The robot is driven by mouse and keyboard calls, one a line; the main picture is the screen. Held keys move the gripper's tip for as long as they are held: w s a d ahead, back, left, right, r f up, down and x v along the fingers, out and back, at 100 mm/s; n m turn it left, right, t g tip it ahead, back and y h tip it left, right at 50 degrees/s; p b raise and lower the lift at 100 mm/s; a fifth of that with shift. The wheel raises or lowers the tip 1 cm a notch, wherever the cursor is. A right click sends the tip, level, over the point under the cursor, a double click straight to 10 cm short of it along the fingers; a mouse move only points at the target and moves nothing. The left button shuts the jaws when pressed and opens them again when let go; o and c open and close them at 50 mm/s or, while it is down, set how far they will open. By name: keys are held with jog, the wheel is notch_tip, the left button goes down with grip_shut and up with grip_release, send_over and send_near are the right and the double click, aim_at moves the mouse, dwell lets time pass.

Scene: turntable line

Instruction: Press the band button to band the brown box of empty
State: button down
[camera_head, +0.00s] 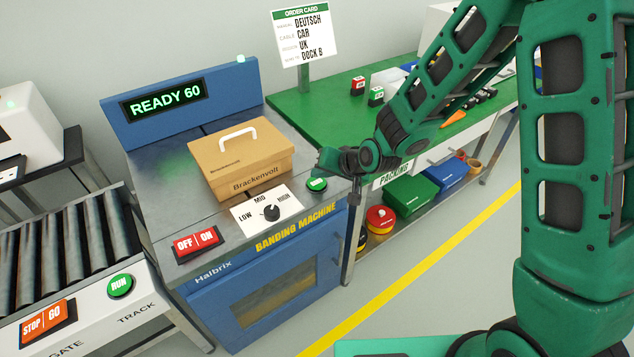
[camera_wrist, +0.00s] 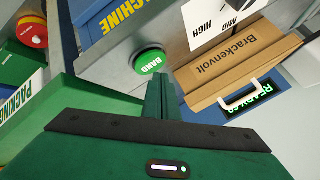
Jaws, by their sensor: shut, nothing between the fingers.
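The brown box (camera_head: 241,160), marked Brackenvolt and with a white handle, sits on the steel top of the blue banding machine (camera_head: 262,284). The box also shows in the wrist view (camera_wrist: 226,66). The green band button (camera_head: 317,184) is at the machine's right front corner; in the wrist view (camera_wrist: 150,61) its BAND label is readable. My gripper (camera_wrist: 162,86) is shut and empty, its fingertips close to the button's edge in the wrist view. I cannot tell whether they touch it. In the head view my gripper (camera_head: 328,160) is just above and right of the button. The display (camera_head: 165,100) reads READY 60.
A LOW-MID-HIGH dial (camera_head: 271,213) and a red OFF/ON switch (camera_head: 197,244) lie left of the button. A green packing table (camera_head: 320,118) with an order card (camera_head: 305,35) adjoins on the right. A roller track (camera_head: 65,262) with its RUN button stands at left.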

aim_at(320, 184)
jog(key=shift+f, duration=0.15)
jog(key=shift+f, duration=0.25)
jog(key=shift+f, duration=0.5)
dwell(0.9)
jog(key=shift+r, duration=0.15)
dwell(0.3)
jog(key=shift+r, duration=0.8)
jog(key=shift+r, duration=2.5)
